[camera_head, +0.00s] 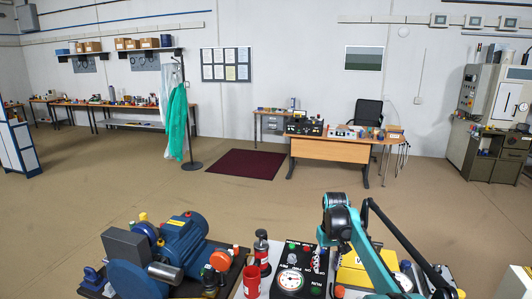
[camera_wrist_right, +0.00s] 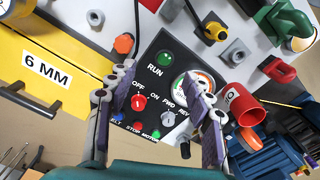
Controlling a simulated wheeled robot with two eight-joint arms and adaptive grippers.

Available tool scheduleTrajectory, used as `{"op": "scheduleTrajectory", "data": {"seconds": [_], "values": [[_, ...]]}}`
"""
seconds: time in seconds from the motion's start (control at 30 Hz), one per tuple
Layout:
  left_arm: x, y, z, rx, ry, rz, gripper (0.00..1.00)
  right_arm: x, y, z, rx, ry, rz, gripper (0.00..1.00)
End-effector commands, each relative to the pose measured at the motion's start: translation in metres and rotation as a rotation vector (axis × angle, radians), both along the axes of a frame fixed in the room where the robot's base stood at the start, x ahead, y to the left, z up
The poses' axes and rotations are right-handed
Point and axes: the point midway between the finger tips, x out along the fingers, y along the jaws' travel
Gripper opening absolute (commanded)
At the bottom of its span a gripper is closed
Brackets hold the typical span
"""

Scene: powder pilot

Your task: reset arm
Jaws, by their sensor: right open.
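My right gripper (camera_wrist_right: 163,98) shows in the wrist view with its two fingers spread and nothing between them. It is over a black control panel (camera_wrist_right: 150,72) with a green RUN lamp, a red OFF/ON knob, a FWD/REV knob and a round gauge (camera_wrist_right: 190,82). The fingers cover parts of the panel, and I cannot tell whether they touch it. In the head view my teal right arm reaches in from the lower right beside the same panel (camera_head: 290,282). My left gripper is not in view.
A blue motor (camera_head: 185,240) and a red cup (camera_head: 252,282) stand left of the panel. The red cup also shows in the wrist view (camera_wrist_right: 244,107). A yellow case marked 6 MM (camera_wrist_right: 45,60) lies on the other side. A wooden desk (camera_head: 330,149) stands far off across open floor.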

Motion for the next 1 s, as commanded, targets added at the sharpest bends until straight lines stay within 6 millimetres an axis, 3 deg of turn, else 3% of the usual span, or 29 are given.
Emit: {"op": "scheduleTrajectory", "data": {"seconds": [0.27, 0.53, 0.77, 1.0], "values": [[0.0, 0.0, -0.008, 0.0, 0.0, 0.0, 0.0, -0.022, 0.003, 0.02, -0.001, -0.049, -0.01, 0.51], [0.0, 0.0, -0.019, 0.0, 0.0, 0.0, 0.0, -0.067, 0.009, 0.046, -0.002, -0.131, -0.031, 0.51], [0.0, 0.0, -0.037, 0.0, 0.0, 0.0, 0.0, -0.146, 0.016, 0.059, 0.004, -0.253, -0.059, 0.51], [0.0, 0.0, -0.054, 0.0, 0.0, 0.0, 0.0, -0.238, 0.022, 0.04, 0.015, -0.39, -0.09, 0.51]]}}
